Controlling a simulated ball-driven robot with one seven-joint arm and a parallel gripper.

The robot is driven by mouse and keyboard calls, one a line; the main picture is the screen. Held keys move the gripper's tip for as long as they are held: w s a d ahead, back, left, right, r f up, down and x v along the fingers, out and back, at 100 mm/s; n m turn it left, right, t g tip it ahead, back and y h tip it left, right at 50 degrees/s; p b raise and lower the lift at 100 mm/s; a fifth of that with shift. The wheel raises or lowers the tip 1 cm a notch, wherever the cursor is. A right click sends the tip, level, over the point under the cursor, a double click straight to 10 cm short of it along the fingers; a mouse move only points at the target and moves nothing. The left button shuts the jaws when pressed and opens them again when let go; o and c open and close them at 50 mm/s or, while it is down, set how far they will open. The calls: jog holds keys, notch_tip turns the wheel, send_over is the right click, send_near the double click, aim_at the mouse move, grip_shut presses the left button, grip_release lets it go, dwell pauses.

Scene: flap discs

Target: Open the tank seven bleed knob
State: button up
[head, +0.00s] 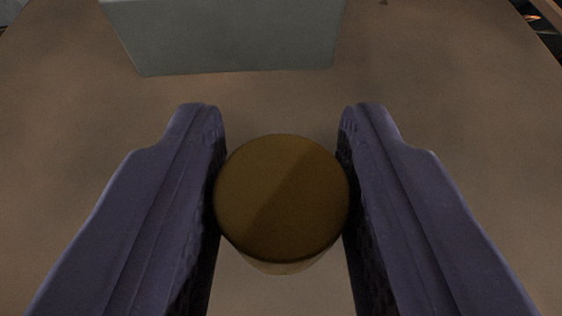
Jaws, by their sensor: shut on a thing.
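A round, brownish-yellow knob (281,197) sits in the lower middle of the head view, its flat face turned toward the camera. My gripper (281,190) has one dark bluish finger on each side of the knob, and both inner pads touch its edge. The gripper is shut on the knob. A paler part shows just under the knob's lower edge; what lies behind it is hidden. No label or number can be seen on the knob.
A grey-green box-like block (230,35) stands beyond the fingertips at the top. A plain brown surface (80,130) spreads around the knob and is bare on both sides. Its edges show at the upper corners, with dark clutter beyond.

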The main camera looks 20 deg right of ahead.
jog(key=o, duration=0.9)
jog(key=shift+o, duration=0.2)
jog(key=shift+s, duration=0.1)
jog(key=v, duration=0.7)
jog(key=shift+s+p, duration=0.25)
jog(key=shift+p, duration=0.2)
jog(key=shift+a, duration=0.1)
